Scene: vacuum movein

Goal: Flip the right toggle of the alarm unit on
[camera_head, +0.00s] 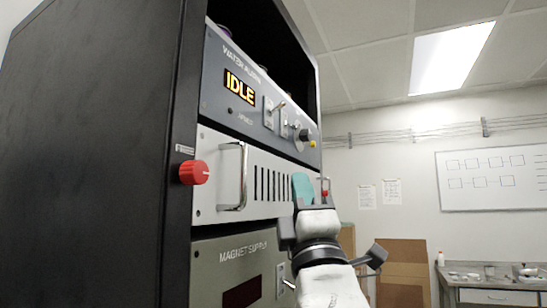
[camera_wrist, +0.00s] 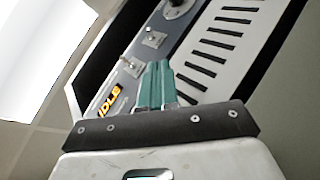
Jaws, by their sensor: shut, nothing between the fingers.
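The alarm unit (camera_head: 232,115) is the grey-blue panel high in the black rack, with a lit display (camera_head: 239,88) reading IDLE. Its left toggle (camera_head: 268,113) and right toggle (camera_head: 284,124) sit between the display and a round knob. In the wrist view the right toggle (camera_wrist: 154,40) is the one nearer the knob, and the left toggle (camera_wrist: 131,66) is nearer the display. I cannot tell their lever positions surely. My gripper (camera_head: 302,188) has teal fingers, shut and empty, in front of the white panel below the alarm unit. The fingertips (camera_wrist: 157,68) appear apart from both toggles.
The round knob (camera_head: 299,133) is right of the toggles. The white vented panel (camera_head: 262,205) below has a protruding metal handle (camera_head: 241,177) and a red knob (camera_head: 194,172) beside it. The magnet supply (camera_head: 215,260) is lower. Open room lies right of the rack.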

